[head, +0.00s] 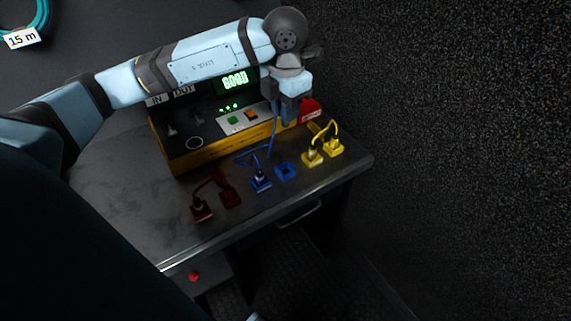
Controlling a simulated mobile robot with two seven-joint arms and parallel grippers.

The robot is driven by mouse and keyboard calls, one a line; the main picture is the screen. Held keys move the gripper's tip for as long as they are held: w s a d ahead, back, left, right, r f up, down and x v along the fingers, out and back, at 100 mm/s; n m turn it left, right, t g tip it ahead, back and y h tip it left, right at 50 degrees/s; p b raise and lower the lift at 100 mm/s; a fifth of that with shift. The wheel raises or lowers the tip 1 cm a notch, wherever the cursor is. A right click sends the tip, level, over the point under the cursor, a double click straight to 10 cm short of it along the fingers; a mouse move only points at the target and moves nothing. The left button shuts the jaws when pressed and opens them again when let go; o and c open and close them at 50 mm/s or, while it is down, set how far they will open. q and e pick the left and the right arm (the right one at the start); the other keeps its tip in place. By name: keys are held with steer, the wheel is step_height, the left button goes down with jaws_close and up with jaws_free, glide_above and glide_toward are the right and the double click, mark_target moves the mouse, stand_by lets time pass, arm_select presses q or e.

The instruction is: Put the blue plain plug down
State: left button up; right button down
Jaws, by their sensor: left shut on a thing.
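My left gripper (289,112) hangs fingers-down over the right end of the yellow-edged tester box. It is shut on the end of a blue cord (274,130); the plug at that end is mostly hidden by the fingers. The cord runs down and loops to a blue plug (261,178) standing in a blue socket on the bench. Beside it, to the right, is an empty blue socket (285,171). My right gripper is not in view.
The tester box (206,152) shows "GOOD" on a green display. Dark red plugs (201,208) with a cord stand left on the bench (133,205), and yellow plugs (313,156) stand right. A red block (310,108) is right of the gripper. The bench's front left is clear.

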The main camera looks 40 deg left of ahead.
mark_target(285, 163)
arm_select(q)
step_height(285, 163, down, 16)
steer(key=shift+f+b, duration=0.25)
steer(key=shift+b, duration=0.3)
steer(key=shift+f, duration=0.15)
steer(key=shift+f, duration=0.15)
steer(key=o, duration=0.8)
steer(key=shift+o, duration=0.2)
steer(key=shift+r, duration=0.2)
step_height(285, 163, up, 12)
steer(key=shift+r+p, duration=0.1)
steer(key=shift+p, duration=0.35)
